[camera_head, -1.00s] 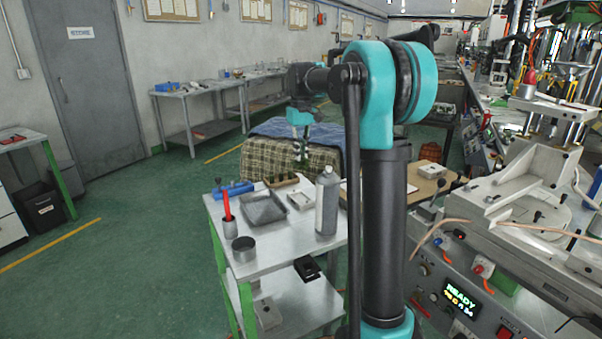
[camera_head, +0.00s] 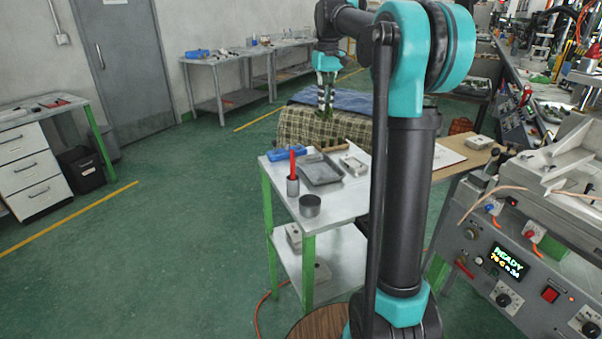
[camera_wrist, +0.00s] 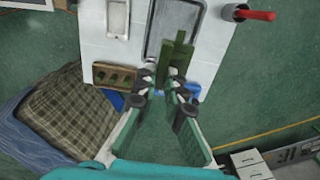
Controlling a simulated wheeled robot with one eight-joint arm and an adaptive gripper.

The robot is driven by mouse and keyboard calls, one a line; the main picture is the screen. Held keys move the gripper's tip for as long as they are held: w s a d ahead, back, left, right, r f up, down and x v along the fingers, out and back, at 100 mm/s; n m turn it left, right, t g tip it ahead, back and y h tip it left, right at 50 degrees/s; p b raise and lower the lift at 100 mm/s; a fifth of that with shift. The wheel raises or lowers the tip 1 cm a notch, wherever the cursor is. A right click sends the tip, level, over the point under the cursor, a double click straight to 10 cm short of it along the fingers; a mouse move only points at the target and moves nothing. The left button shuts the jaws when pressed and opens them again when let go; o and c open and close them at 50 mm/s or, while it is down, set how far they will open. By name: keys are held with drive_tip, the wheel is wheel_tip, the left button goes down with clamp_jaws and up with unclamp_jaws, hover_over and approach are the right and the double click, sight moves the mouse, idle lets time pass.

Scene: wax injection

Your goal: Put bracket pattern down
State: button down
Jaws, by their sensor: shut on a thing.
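My gripper (camera_head: 325,104) hangs fingers-down beyond the far side of the cart, against the checked blanket. In the wrist view my gripper (camera_wrist: 162,80) is shut on the green bracket pattern (camera_wrist: 177,55), which has a broad plate and a narrower upright part. The pattern overlaps the near end of the grey tray (camera_wrist: 152,40) on the white-topped cart (camera_wrist: 97,42); its height above the cart is hard to tell. In the head view the tray (camera_head: 320,183) lies on the cart and the pattern is too small to make out clearly.
A wooden rack (camera_wrist: 115,78) with several green pieces lies left of the pattern. A checked blanket (camera_head: 300,128) is behind. Green floor lies open left.

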drive_tip(key=f, duration=1)
drive_tip(key=a+f, duration=0.1)
drive_tip(key=f, duration=0.4)
drive_tip(key=shift+s+f, duration=0.1)
drive_tip(key=shift+s, duration=0.05)
drive_tip(key=shift+f, duration=2.4)
drive_tip(key=shift+f, duration=0.1)
drive_tip(key=c, duration=2)
unclamp_jaws()
drive_tip(key=o, duration=0.4)
wheel_tip(320, 180, up, 12)
drive_tip(key=shift+r, duration=0.1)
